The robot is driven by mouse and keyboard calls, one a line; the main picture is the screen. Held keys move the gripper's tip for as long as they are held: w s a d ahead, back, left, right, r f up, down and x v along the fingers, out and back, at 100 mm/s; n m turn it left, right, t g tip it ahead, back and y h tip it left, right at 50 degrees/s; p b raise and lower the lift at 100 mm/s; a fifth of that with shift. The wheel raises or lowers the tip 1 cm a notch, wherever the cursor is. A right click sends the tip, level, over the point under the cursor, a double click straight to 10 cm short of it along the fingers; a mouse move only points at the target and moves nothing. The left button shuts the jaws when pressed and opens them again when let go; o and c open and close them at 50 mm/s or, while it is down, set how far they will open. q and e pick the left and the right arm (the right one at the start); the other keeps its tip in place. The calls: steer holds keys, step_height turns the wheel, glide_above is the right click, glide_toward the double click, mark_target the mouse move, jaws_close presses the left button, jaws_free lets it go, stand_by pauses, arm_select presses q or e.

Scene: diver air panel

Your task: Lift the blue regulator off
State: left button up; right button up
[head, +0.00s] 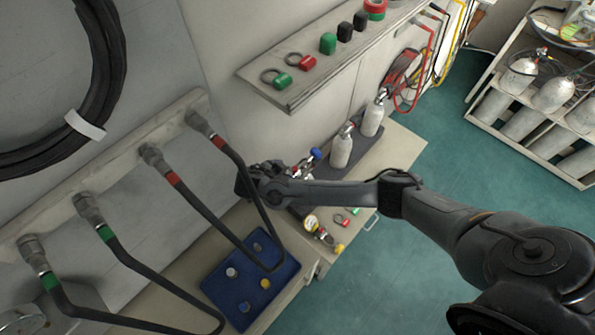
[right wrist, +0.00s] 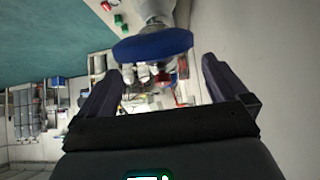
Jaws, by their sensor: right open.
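The blue regulator shows in the head view as a small metal body with a blue knob (head: 316,153), just beyond my right forearm near the wall. My right gripper (head: 268,177) is close to its left in that view, and the arm hides part of the regulator. In the right wrist view the blue knob (right wrist: 150,46) is large, ahead of the open fingers of my right gripper (right wrist: 162,80). The fingers are apart with nothing held between them; I cannot tell whether they touch the regulator. My left gripper is not in view.
Two grey cylinders (head: 342,146) stand on a dark mat behind the arm. A yellow-knobbed regulator with a gauge (head: 311,222) lies in front. A blue tray (head: 214,287) with small parts sits below hanging black hoses (head: 215,238). A wall shelf (head: 290,98) overhangs the bench.

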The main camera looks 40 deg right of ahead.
mark_target(294, 169)
steer(key=shift+x, duration=1.8)
steer(key=shift+d, duration=0.1)
steer(key=shift+c, duration=0.2)
steer(key=shift+r, duration=0.1)
steer(key=c, duration=1.5)
steer(key=shift+r, duration=0.75)
step_height(294, 169, up, 2)
steer(key=shift+w+r, duration=0.1)
steer(key=shift+r, duration=0.1)
steer(key=s+d+r, duration=0.2)
steer(key=d, duration=0.1)
steer(key=s+d+r, duration=0.2)
steer(key=d, duration=0.1)
steer(key=s+d+r, duration=0.3)
steer(key=shift+d, duration=0.2)
